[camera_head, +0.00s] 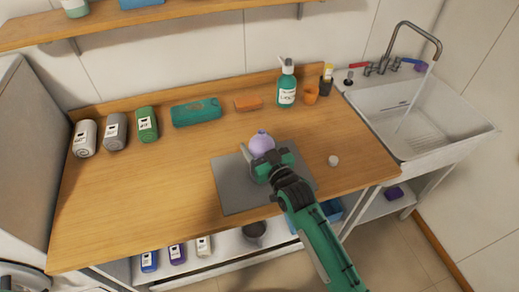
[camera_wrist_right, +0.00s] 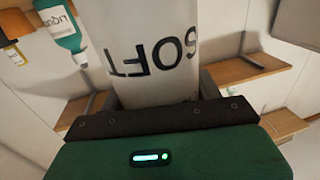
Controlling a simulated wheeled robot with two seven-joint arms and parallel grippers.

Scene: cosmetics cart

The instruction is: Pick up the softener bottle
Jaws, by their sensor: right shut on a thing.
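The softener bottle has a lavender top (camera_head: 262,143) that shows over the grey mat (camera_head: 236,196) in the head view. In the right wrist view its pale body (camera_wrist_right: 155,50) fills the middle, with the letters "SOFT" upside down. My right gripper (camera_head: 264,164) is shut on the bottle, with a finger on either side of it. The gripper hides the lower part of the bottle in the head view. I cannot tell whether the bottle touches the mat. My left gripper is not in view.
A teal pack (camera_head: 196,112) and several rolled towels (camera_head: 115,131) lie to the left. A sink (camera_head: 420,125) is at right. The left front counter is clear.

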